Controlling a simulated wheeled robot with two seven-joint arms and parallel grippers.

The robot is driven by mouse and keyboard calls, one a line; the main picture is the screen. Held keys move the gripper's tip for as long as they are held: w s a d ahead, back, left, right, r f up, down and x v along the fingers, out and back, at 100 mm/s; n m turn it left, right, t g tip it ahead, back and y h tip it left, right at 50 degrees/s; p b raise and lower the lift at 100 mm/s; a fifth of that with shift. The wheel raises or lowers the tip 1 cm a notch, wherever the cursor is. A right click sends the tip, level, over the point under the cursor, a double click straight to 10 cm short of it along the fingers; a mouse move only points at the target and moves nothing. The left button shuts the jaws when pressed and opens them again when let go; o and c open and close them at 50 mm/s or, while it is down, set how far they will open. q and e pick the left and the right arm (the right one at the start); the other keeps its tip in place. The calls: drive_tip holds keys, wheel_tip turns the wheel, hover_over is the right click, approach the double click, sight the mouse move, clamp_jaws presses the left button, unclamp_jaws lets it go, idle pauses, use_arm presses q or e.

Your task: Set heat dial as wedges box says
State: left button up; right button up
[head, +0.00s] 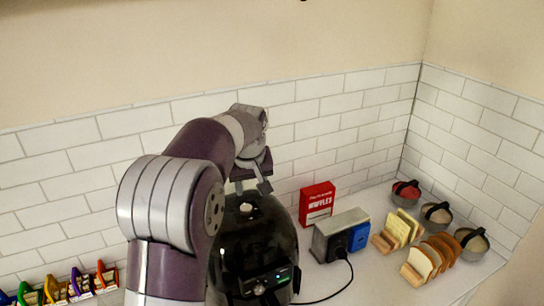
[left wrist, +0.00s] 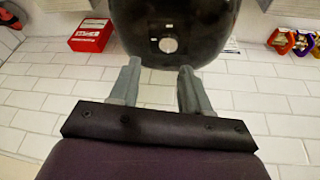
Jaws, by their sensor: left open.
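A glossy black rounded appliance (head: 262,236) stands on the counter, partly hidden behind my left arm. A small lit panel shows low on its front. A pale round dial (head: 246,208) sits on its upper part; it also shows in the left wrist view (left wrist: 168,45). The dial's markings are too small to read. My left gripper (head: 252,187) is open and empty just above the appliance's top, its fingers apart from the dial. A red box (head: 317,203) with white lettering, perhaps "waffles", stands behind. I cannot make out a wedges box. My right gripper is out of view.
A grey toaster (head: 338,229) with a blue side and black cord stands right of the appliance. Bread slices in racks (head: 421,265) and several bowls (head: 471,244) fill the right corner. Colourful packets (head: 56,291) stand at lower left. A tiled wall (head: 345,110) closes the back.

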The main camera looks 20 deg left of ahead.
sight(246, 208)
use_arm(q)
drive_tip(key=x, duration=0.3)
drive_tip(key=a+p+x, duration=0.1)
drive_tip(key=x, duration=0.6)
drive_tip(key=shift+a, duration=0.3)
drive_tip(key=shift+s+f, duration=0.15)
drive_tip(key=shift+s, duration=0.4)
drive_tip(key=shift+w+d, duration=0.1)
drive_tip(key=shift+w, duration=0.05)
drive_tip(key=c, duration=0.8)
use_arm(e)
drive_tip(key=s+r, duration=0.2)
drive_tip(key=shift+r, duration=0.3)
